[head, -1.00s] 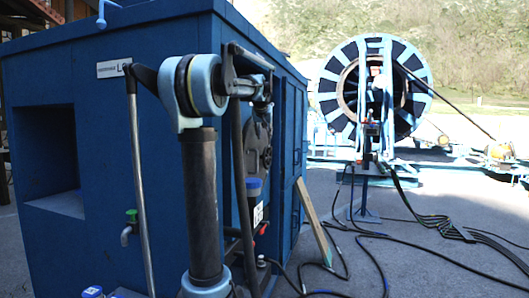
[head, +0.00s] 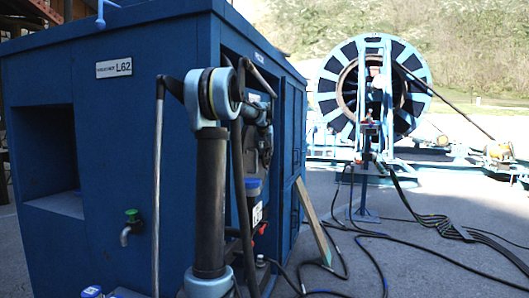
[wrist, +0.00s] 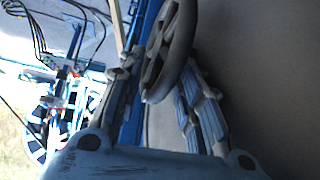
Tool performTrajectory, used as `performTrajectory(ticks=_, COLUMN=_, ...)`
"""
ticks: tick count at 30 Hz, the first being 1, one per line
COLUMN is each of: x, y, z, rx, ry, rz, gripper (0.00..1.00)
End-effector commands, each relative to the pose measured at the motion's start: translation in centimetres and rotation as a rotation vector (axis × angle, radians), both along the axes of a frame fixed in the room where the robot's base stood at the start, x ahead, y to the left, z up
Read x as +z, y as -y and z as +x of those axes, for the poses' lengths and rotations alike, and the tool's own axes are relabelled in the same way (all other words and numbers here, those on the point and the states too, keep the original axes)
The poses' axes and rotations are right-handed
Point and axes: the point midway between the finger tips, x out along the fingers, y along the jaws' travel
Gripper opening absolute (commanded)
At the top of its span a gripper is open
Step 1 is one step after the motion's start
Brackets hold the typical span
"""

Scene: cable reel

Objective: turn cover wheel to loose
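The cover wheel (wrist: 168,55) is a grey spoked handwheel, seen at a slant in the middle of the wrist view. In the head view it is mostly hidden behind my arm at the open side of the blue cabinet (head: 115,180). My gripper (wrist: 158,82) has its two fingers spread apart in the wrist view, one left of the wheel and one right of it. The wheel shows between and beyond the fingers. I cannot tell whether either finger touches the rim. In the head view the fingers are hard to make out.
Dark bars and pipes stand close by my arm at the cabinet's open side. A wooden plank (head: 313,222) leans there. Black hoses (head: 400,253) lie on the ground to the right. A large cable reel (head: 330,85) stands behind.

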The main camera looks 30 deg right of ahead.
Motion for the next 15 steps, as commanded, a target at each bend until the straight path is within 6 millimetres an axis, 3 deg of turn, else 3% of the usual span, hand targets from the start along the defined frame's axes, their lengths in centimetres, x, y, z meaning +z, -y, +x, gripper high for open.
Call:
performTrajectory(ticks=5, x=-0.01, y=0.00, z=0.01, rx=0.000, ry=0.000, rz=0.000, gripper=0.33)
performTrajectory(ticks=6, x=0.00, y=0.00, z=0.00, rx=0.000, ry=0.000, rz=0.000, gripper=0.31)
performTrajectory(ticks=10, x=0.01, y=0.00, z=-0.01, rx=0.000, ry=0.000, rz=0.000, gripper=0.01)
performTrajectory(ticks=15, x=0.02, y=-0.04, z=0.03, rx=0.001, ry=0.000, rz=-0.001, gripper=0.00)
